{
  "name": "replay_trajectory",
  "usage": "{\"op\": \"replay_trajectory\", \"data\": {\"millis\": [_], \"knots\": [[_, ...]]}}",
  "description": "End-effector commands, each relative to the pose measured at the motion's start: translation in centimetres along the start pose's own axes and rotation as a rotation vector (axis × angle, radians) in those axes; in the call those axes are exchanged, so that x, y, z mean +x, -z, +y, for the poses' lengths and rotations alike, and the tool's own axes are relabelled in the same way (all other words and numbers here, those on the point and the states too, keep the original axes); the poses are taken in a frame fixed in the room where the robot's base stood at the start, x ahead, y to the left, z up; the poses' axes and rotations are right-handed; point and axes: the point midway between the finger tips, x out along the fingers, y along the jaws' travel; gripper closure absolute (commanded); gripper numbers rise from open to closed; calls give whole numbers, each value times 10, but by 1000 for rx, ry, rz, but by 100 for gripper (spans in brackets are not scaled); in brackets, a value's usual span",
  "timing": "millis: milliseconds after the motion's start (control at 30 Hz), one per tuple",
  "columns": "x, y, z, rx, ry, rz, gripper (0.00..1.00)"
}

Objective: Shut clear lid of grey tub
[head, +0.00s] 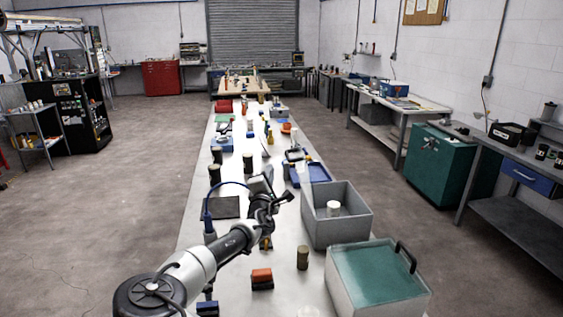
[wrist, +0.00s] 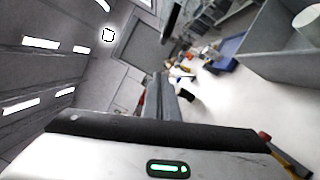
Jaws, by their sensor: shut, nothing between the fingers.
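The grey tub (head: 345,231) stands open on the right side of the long white table, with a white cylinder (head: 333,209) inside. A faint clear panel, seemingly its lid (head: 307,188), stands raised at the tub's left side; its outline is hard to make out. My gripper (head: 287,198) is shut and empty, just left of the tub and near this panel. I cannot tell whether they touch. The wrist view shows the tub's grey wall (wrist: 262,60) and the white cylinder (wrist: 307,22) at upper right.
A second pale tub with a teal top (head: 378,272) and black handle (head: 406,256) stands in front of the grey tub. A dark can (head: 302,257) and a red-and-black block (head: 262,279) stand left of it. Blue trays (head: 312,172) and several small items lie behind.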

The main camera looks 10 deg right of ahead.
Motion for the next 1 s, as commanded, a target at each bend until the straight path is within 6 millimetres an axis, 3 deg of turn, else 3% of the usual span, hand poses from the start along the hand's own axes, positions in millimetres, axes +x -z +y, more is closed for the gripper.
{"op": "replay_trajectory", "data": {"millis": [133,400,1000], "knots": [[28,-8,3,-1,2,-3,100],[32,-37,1,0,1,-2,100],[32,-38,1,12,3,-1,100]]}}
